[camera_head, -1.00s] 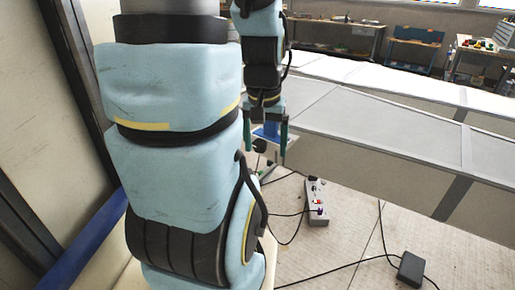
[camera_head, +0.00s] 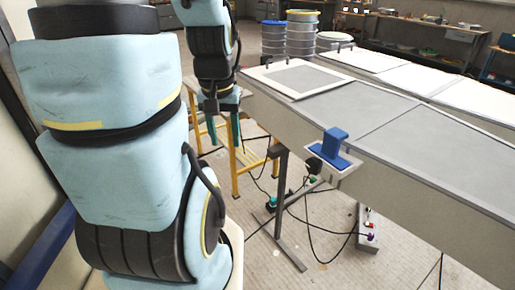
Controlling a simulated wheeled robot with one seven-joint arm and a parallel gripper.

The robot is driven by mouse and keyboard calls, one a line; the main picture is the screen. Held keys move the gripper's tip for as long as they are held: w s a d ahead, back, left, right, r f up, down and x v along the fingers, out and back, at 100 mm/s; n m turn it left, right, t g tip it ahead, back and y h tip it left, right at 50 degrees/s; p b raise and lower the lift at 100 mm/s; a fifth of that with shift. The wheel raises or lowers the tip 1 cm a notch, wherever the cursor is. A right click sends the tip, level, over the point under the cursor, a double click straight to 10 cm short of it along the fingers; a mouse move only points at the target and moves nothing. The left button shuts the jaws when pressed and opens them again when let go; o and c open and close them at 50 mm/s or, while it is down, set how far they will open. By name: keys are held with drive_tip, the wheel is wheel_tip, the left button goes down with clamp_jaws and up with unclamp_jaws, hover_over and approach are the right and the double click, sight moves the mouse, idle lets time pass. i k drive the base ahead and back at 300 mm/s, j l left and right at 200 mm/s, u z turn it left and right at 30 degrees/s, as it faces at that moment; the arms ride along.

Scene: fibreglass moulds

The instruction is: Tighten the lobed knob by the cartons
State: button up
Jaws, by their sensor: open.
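A dark knob (camera_head: 314,165) sits low on the left side of a blue bracket (camera_head: 334,145) at the near edge of the long grey-topped table (camera_head: 400,135). The knob is small here, and its lobes are hard to make out. My gripper (camera_head: 226,143) points down, left of the bracket and apart from it. Its two green fingers are spread with nothing seen between them. I cannot make out any cartons.
A yellow-legged stand (camera_head: 237,175) is behind my gripper. Stacked drums (camera_head: 301,38) stand beyond the table's far end. A table leg (camera_head: 281,195), loose cables and a power strip (camera_head: 369,232) are on the floor below the bracket.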

sight(314, 165)
drive_tip(key=k+u, duration=0.55)
drive_tip(key=u, duration=0.3)
drive_tip(key=k+j+u, duration=0.15)
drive_tip(key=k+u, duration=0.25)
drive_tip(key=k+j, duration=0.35)
